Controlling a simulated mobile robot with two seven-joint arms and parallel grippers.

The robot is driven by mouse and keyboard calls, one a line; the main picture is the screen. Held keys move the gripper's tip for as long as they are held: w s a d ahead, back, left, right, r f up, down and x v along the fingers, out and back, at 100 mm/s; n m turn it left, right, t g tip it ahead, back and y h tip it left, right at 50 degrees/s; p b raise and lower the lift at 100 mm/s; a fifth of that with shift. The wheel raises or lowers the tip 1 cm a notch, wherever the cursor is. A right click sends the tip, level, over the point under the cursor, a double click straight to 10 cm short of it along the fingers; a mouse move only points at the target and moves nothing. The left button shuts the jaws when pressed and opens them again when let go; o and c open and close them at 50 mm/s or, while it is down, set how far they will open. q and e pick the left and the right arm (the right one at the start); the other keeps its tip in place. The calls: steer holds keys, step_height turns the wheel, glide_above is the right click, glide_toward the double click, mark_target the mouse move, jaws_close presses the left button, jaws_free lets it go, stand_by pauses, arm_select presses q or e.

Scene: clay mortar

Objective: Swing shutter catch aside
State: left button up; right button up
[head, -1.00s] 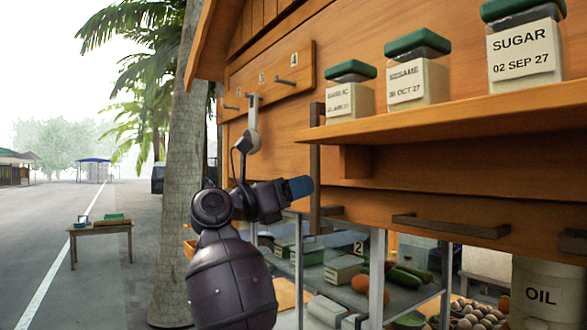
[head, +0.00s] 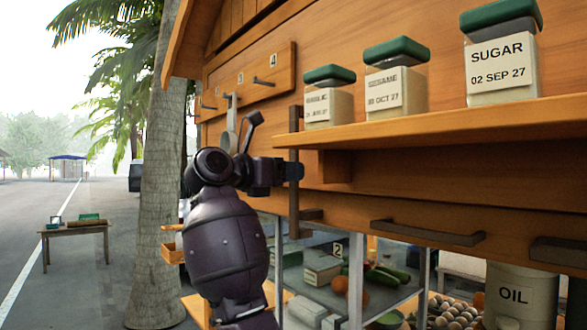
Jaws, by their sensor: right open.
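A dark upright bar (head: 294,132), which looks like the shutter catch, stands on the orange wooden stall front, left of the jar shelf. A short dark piece (head: 311,214) sticks out to the right near its lower end. My left gripper is out of view.
The shelf (head: 440,120) holds garlic, sesame and sugar jars close to the right. Dark handles (head: 428,233) sit below it. A ladle (head: 230,128) hangs behind my gripper. Produce and an oil container (head: 515,295) are lower right. A palm trunk (head: 163,200) stands left.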

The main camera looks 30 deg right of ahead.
steer(key=shift+w+d, duration=0.1)
steer(key=shift+d, duration=0.95)
steer(key=shift+c, duration=0.5)
jaws_close()
